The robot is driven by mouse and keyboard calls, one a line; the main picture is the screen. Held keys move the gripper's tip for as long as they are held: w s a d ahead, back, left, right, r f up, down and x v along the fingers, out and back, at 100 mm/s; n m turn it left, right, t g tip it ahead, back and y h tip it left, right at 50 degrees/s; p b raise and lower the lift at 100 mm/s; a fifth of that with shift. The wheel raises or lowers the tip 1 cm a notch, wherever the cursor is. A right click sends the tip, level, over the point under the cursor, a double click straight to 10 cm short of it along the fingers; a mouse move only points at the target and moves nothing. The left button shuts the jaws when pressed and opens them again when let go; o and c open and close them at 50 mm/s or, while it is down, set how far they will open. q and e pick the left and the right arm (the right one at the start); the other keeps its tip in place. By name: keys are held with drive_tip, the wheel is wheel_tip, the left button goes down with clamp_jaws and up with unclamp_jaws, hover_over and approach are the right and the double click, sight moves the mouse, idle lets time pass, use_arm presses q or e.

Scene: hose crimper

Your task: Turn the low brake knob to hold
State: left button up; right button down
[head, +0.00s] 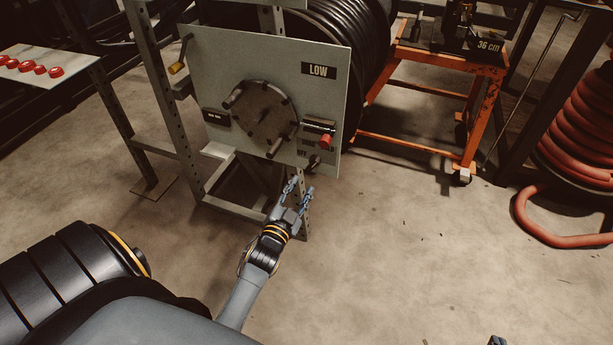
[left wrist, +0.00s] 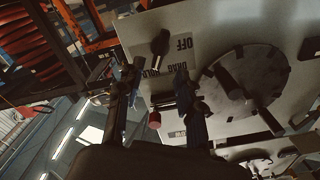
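The low brake knob (head: 314,161) is a small black knob at the lower right of the grey panel (head: 210,50) marked LOW. In the left wrist view, which is upside down, the knob (left wrist: 160,42) stands beside a label with OFF, DRAG and HOLD. I cannot tell for sure which word it points at. My left gripper (head: 300,187) is open and empty, just below and in front of the knob, apart from it. Its two fingers also show in the left wrist view (left wrist: 158,70). Perhaps a tip of my right gripper (head: 497,341) shows at the bottom edge.
A round dark disc (head: 263,116) with handles and a red-tipped lever (head: 325,143) stick out of the panel near the knob. A black hose reel (head: 340,35) is behind. An orange cart (head: 440,60) and red hose coil (head: 580,130) stand right.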

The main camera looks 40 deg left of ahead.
use_arm(q)
drive_tip(key=v, duration=0.3)
drive_tip(key=shift+s+d, duration=0.1)
drive_tip(key=shift+s, duration=0.3)
